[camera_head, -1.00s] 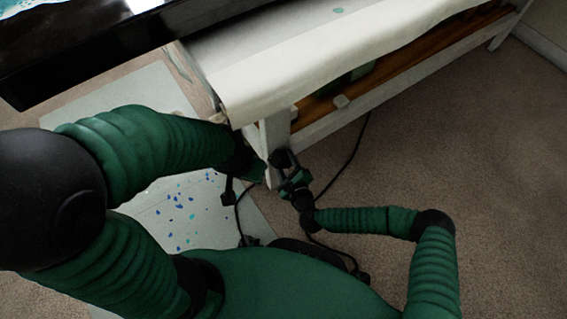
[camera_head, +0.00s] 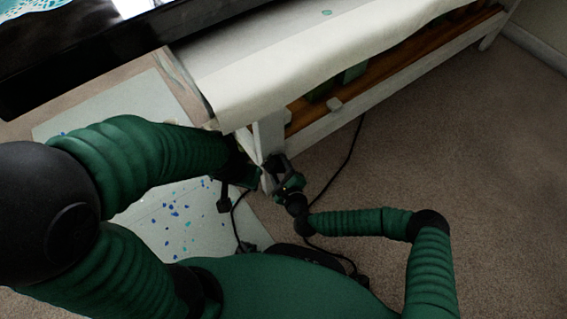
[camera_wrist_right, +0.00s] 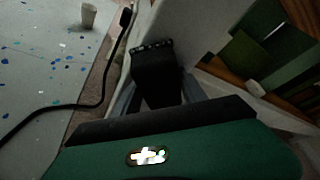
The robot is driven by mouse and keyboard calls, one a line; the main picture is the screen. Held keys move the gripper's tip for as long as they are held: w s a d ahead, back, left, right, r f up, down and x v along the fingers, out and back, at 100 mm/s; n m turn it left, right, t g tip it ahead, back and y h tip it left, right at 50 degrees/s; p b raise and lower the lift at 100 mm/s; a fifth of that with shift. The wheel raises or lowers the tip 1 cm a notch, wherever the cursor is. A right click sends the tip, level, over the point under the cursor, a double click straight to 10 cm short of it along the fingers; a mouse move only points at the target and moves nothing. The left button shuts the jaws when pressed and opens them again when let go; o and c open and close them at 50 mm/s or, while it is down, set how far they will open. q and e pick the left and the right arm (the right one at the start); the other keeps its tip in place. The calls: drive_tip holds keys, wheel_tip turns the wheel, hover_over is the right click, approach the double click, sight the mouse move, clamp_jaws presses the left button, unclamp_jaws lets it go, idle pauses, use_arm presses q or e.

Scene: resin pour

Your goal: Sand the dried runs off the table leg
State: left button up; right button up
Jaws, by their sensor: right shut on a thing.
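The white table leg (camera_head: 269,137) stands at the near corner of the low table. It also fills the upper middle of the right wrist view (camera_wrist_right: 195,25). My right gripper (camera_head: 274,168) is beside the lower leg, on its right side in the head view. In the wrist view it is shut on a dark block (camera_wrist_right: 156,75), whose far end lies close against the white surface; I cannot tell whether it touches. My left gripper (camera_head: 246,174) is at the left of the leg, mostly hidden by its arm, and its jaws are unclear. Dried runs cannot be made out.
A pale cloth (camera_head: 300,85) hangs over the table's edge. A wooden lower shelf (camera_head: 390,75) holds green things. A pale sheet with blue spots (camera_head: 150,225) lies at the left, and a small cup (camera_wrist_right: 88,15) stands on it. Black cords (camera_head: 340,165) cross the floor. Carpet at right is clear.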

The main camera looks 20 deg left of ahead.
drive_tip(key=shift+s+a+r, duration=0.15)
drive_tip(key=shift+s+a, duration=0.05)
drive_tip(key=shift+a, duration=0.1)
drive_tip(key=s+d+p, duration=0.1)
drive_tip(key=s+d, duration=0.2)
drive_tip(key=d, duration=0.2)
drive_tip(key=shift+s+p, duration=0.25)
drive_tip(key=shift+p, duration=0.05)
drive_tip(key=shift+s+d+p, duration=0.3)
drive_tip(key=shift+s+d, duration=0.6)
drive_tip(key=shift+d, duration=0.3)
